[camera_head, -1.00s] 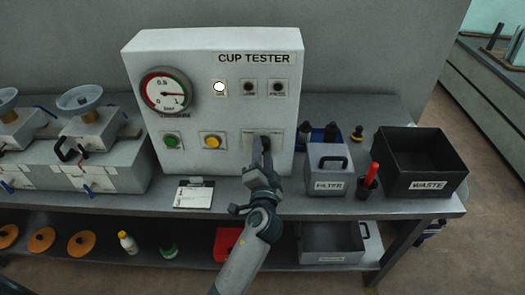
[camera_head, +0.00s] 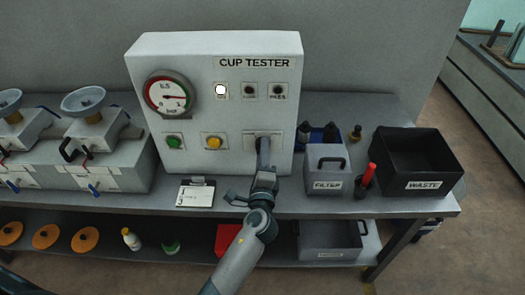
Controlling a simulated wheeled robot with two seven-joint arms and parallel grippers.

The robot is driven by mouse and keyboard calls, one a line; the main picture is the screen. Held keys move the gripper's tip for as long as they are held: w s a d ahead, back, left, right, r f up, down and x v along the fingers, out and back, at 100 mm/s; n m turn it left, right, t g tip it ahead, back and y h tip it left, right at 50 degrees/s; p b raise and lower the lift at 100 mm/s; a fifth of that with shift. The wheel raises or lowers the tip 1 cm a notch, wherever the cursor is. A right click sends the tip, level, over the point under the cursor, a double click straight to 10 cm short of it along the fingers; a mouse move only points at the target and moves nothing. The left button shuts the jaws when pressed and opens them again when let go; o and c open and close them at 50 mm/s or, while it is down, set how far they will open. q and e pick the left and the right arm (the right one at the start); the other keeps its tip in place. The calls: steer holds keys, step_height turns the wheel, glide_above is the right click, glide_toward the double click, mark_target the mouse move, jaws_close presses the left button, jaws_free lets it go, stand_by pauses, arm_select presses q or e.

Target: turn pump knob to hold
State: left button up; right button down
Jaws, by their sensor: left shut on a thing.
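The white cup tester box (camera_head: 205,55) stands on the bench with a round gauge (camera_head: 170,95) at its upper left. Below its label are one lit white lamp (camera_head: 221,90) and two dark ones. A green button (camera_head: 174,142) and a yellow button (camera_head: 213,142) sit in the lower row. The pump knob is at the plate (camera_head: 276,136) at the lower right of the panel, hidden behind my gripper. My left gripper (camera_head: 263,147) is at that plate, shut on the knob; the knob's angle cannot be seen. My right gripper is not in view.
A clipboard (camera_head: 195,193) lies in front of the tester. Grey units with cups (camera_head: 100,165) fill the left.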

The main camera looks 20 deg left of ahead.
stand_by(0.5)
arm_select(q)
steer(key=o, duration=1)
steer(key=shift+o, duration=0.3)
steer(key=shift+s, duration=0.1)
steer(key=b+v, duration=0.3)
steer(key=v, duration=1.4)
